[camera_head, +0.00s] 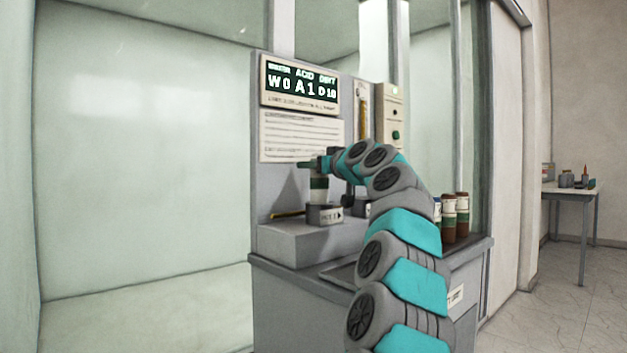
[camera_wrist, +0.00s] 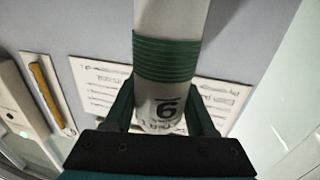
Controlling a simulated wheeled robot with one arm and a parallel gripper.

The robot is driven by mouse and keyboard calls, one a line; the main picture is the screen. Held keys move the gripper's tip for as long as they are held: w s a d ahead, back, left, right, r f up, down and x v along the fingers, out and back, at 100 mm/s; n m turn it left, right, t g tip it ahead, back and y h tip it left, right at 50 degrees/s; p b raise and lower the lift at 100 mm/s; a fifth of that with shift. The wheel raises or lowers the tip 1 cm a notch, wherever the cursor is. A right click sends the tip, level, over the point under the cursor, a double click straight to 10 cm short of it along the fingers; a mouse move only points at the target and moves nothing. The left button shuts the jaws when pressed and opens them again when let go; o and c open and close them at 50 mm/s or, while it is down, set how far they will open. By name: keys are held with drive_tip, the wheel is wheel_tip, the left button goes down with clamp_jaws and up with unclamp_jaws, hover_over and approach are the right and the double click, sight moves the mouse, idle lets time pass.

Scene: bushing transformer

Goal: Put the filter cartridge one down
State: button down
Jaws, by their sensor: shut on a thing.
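The filter cartridge (camera_wrist: 172,22) is a white cylinder with a ribbed green band and a black numeral, 6 or 9. My gripper (camera_wrist: 163,112) has a finger on each side of it and is shut on it. In the head view, my gripper (camera_head: 318,164) is in front of the grey panel. A white and green cartridge (camera_head: 319,190) shows below it, upright, directly above or in a small grey labelled holder (camera_head: 325,215). I cannot tell whether its lower end touches the holder. My arm hides part of the bench.
The grey bench (camera_head: 300,245) has a raised step and an upright panel with a display (camera_head: 299,84) and a printed sheet (camera_head: 298,138). A second holder (camera_head: 361,208) is partly hidden. Brown and white containers (camera_head: 462,214) stand at the right. A side table (camera_head: 571,190) is farther right.

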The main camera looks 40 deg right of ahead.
sight(315, 176)
drive_tip(key=shift+f, duration=1.5)
drive_tip(key=shift+b, duration=0.3)
drive_tip(key=shift+f, duration=0.2)
drive_tip(key=shift+c, duration=1.1)
unclamp_jaws()
drive_tip(key=shift+r, duration=0.15)
drive_tip(key=shift+r, duration=0.15)
drive_tip(key=shift+s, duration=0.4)
drive_tip(key=s+a+b, duration=0.1)
drive_tip(key=s, duration=1)
drive_tip(key=shift+a, duration=0.3)
